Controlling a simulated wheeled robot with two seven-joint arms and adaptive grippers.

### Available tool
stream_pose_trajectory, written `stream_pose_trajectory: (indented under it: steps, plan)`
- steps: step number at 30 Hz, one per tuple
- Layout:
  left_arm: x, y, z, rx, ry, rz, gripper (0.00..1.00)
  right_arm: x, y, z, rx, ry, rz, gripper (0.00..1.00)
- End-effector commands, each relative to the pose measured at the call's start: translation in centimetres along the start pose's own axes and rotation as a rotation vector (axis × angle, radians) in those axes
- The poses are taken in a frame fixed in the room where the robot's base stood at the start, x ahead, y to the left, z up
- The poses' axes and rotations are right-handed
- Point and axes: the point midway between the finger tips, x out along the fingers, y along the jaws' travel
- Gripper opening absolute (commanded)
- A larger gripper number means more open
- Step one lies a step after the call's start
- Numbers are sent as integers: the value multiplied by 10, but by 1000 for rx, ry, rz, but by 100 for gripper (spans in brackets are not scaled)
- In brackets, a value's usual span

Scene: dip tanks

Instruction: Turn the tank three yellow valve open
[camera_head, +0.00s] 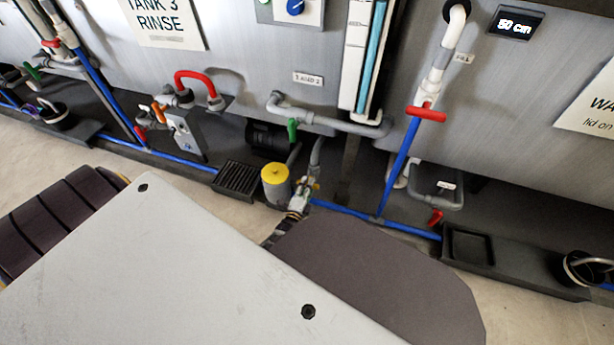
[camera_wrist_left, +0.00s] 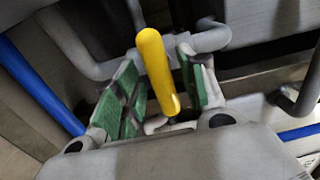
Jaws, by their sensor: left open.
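The yellow valve handle (camera_wrist_left: 156,70) is a rounded bar in the left wrist view. It stands between the two green finger pads of my left gripper (camera_wrist_left: 159,82), which is open around it. A narrow gap shows on each side, but I cannot tell whether a pad touches it. In the head view my left gripper (camera_head: 302,193) is small, low in front of the tank, just right of a yellow-capped canister (camera_head: 276,182). The handle is mostly hidden there. The "TANK 3 RINSE" sign (camera_head: 160,20) is at the upper left. My right gripper is not in view.
Grey pipes (camera_head: 340,123), a green handle (camera_head: 292,131) and a black pump-like block (camera_head: 265,138) are close behind the gripper. A red-handled valve (camera_head: 426,114) with a blue pipe (camera_head: 400,165) stands to the right. A blue pipe (camera_head: 345,209) runs low along the tanks.

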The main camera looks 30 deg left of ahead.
Motion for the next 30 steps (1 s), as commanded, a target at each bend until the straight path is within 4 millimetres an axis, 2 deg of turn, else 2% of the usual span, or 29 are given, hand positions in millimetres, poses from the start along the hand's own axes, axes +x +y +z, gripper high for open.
stream_pose_trajectory:
  steps: [15, 24, 25, 30]
  plan:
    - [1, 0, -4, 0, -1, 0, 41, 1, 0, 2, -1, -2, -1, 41]
    - [1, 0, -4, 0, -1, 0, 2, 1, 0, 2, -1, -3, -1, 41]
    - [1, 0, -4, 0, -1, 0, 0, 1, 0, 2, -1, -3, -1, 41]
    - [1, 0, -4, -2, -1, 0, 0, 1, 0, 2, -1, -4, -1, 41]
